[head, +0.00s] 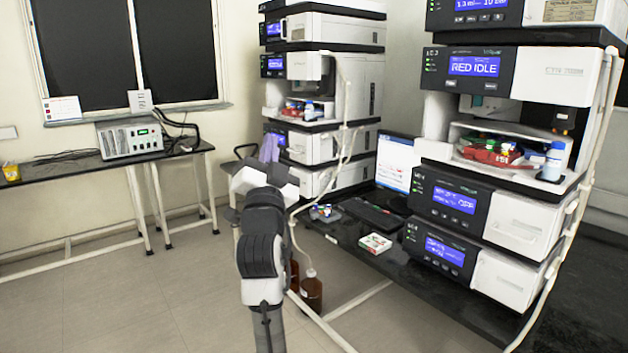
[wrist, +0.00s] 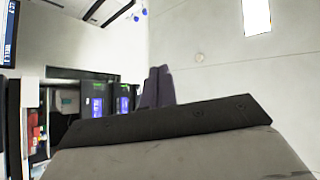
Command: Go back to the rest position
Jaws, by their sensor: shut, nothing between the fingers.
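My gripper (head: 269,147) is raised in front of the far column stack (head: 345,95) in the head view. Its two purple-grey fingers point up and stand close together, shut and empty. In the wrist view the fingers (wrist: 157,86) rise side by side behind the dark edge of my wrist. Nothing is between or touching them. My arm comes up from the bottom middle of the head view.
The near stack (head: 520,215) reads "RED IDLE" and has an open bay with red items and a white, blue-capped bottle (head: 553,161). A keyboard (head: 372,215) and small box (head: 375,243) lie on the black bench. Brown bottles (head: 311,291) stand below.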

